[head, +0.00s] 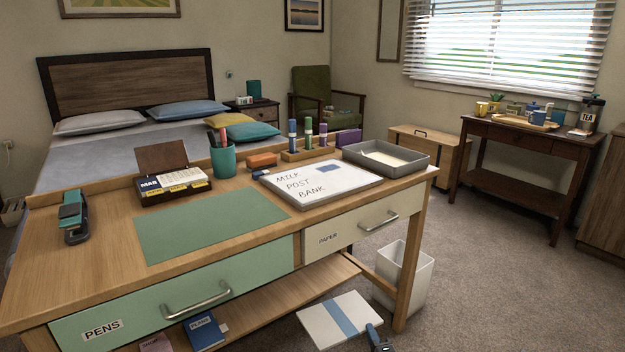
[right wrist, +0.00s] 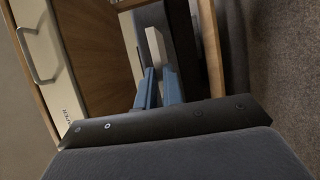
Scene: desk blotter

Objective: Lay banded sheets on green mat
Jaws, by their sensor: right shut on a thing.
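The banded sheets (head: 316,329), a flat white stack with a blue band across it, are at the bottom of the head view, in front of the desk and below its top. My right gripper (head: 373,335) is shut on their right edge, beside the band. In the right wrist view its blue fingers (right wrist: 158,88) close at the end of a pale strip, likely the sheets seen edge-on. The green mat (head: 205,225) lies flat and bare on the desk's left half. My left gripper is not in view.
On the desk (head: 105,250), a stapler (head: 73,216) and card box (head: 172,187) stand left and behind the mat. A whiteboard (head: 330,186) and grey tray (head: 386,158) lie to its right. A white bin (head: 413,280) stands by the desk leg. Drawer handles (head: 196,300) stick out in front.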

